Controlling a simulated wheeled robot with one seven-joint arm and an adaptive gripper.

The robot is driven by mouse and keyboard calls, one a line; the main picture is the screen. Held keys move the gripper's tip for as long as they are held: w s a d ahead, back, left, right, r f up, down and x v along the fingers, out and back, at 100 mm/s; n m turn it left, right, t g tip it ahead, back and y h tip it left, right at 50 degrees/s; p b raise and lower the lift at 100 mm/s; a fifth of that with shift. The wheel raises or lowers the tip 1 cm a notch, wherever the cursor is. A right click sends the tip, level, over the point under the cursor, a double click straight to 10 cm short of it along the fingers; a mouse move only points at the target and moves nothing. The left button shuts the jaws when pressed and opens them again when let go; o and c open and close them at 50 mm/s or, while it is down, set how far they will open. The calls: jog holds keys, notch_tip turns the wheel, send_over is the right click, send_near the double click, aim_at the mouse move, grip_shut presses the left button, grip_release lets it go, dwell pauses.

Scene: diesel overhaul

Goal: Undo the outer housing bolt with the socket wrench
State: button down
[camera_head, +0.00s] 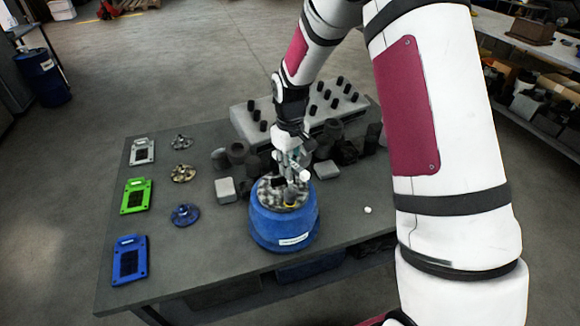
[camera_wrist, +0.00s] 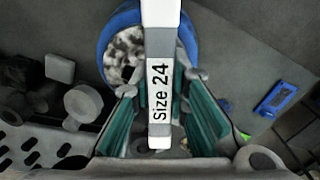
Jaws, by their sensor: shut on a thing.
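My gripper (camera_head: 292,160) is above the top of the blue round housing (camera_head: 283,228), which stands upright near the front of the table. In the wrist view its teal-padded fingers (camera_wrist: 158,95) are on both sides of the pale socket wrench (camera_wrist: 160,75), marked "Size 24", and it is shut on it. A white end of the wrench (camera_head: 304,176) shows in the head view. The housing's blue rim (camera_wrist: 103,40) and mottled grey top are behind the wrench in the wrist view. The outer bolt and the socket's contact with it are hidden.
A grey rack (camera_head: 243,122) with several black pegs stands behind the housing. Dark cylindrical parts (camera_head: 237,153) and grey blocks (camera_head: 226,190) lie close by. Silver, green (camera_head: 136,196) and blue plates and several discs (camera_head: 185,214) are on the left. A small white piece (camera_head: 368,210) lies right.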

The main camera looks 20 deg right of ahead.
jog(key=m, duration=0.7)
jog(key=shift+m, duration=0.3)
jog(key=m, duration=0.3)
jog(key=shift+m, duration=0.4)
jog(key=m, duration=0.3)
jog(key=shift+m, duration=0.3)
jog(key=m, duration=1)
jog(key=shift+s+p, duration=0.1)
jog(key=shift+p, duration=0.25)
jog(key=m, duration=0.3)
jog(key=shift+m, duration=0.3)
jog(key=shift+f, duration=0.1)
